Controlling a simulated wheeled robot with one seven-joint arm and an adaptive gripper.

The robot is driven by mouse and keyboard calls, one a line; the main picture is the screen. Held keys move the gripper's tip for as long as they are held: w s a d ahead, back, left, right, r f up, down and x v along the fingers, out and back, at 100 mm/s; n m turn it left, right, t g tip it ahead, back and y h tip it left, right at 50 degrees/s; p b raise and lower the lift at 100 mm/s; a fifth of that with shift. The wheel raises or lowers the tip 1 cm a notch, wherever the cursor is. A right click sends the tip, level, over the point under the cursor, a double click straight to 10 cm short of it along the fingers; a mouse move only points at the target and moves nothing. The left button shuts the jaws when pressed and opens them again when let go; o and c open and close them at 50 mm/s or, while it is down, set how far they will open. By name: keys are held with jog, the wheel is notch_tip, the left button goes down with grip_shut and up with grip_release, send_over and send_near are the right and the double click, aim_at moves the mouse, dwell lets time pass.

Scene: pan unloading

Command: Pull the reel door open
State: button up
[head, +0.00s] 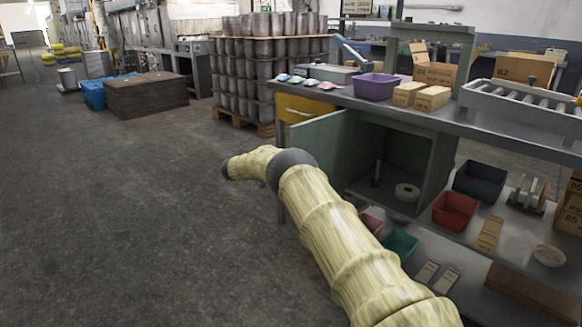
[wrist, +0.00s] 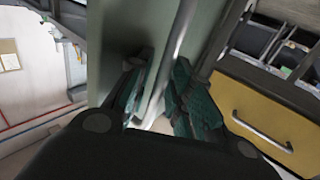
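The green reel door (head: 320,143) stands ajar, swung out to the left of the green cabinet (head: 437,158) under the bench. Inside the cabinet, a pale reel (head: 407,192) lies on the floor near a dark upright peg (head: 377,173). In the wrist view, the door panel (wrist: 118,35) carries a silver bar handle (wrist: 180,38). My gripper (wrist: 160,85) has its dark teal fingers drawn in on both sides of this bar and appears shut on it. In the head view, the fingers are hidden; my arm covers the door's lower part.
A yellow drawer (head: 305,109) is above the door; its handle (wrist: 262,130) is close to the fingers in the wrist view. Red (head: 455,210) and dark (head: 480,181) bins stand right of the cabinet. Open floor (head: 150,210) lies to the left.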

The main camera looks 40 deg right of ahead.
jog(key=shift+v, duration=4.1)
jog(key=shift+w, duration=0.1)
